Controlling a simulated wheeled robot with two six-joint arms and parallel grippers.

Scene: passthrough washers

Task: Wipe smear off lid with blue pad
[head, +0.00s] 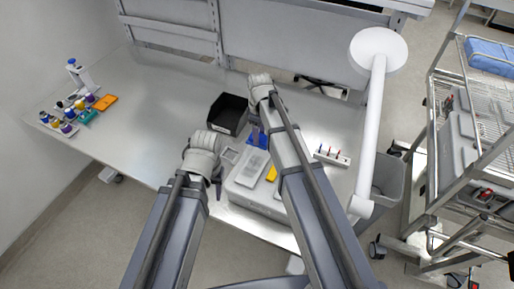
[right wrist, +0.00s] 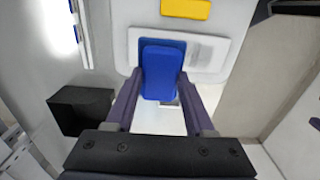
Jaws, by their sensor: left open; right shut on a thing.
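The blue pad (right wrist: 160,82) is held between the fingers of my right gripper (right wrist: 160,105). It also shows in the head view (head: 258,139), partly hidden by my right arm. The pad overlaps the left part of the pale lid (right wrist: 136,48) in the right wrist view; whether it touches cannot be told. A grey smear (right wrist: 206,51) shows on the lid to the right of the pad. In the head view the lid (head: 250,166) lies on top of a light grey box. My left gripper (head: 216,183) is open and empty, beside the box's left side.
A yellow block (right wrist: 186,8) lies on the light grey box (head: 245,194) beyond the lid. A black bin (head: 229,113) stands behind the box. A rack with coloured caps (head: 331,155) is to the right, near a white lamp arm (head: 373,120).

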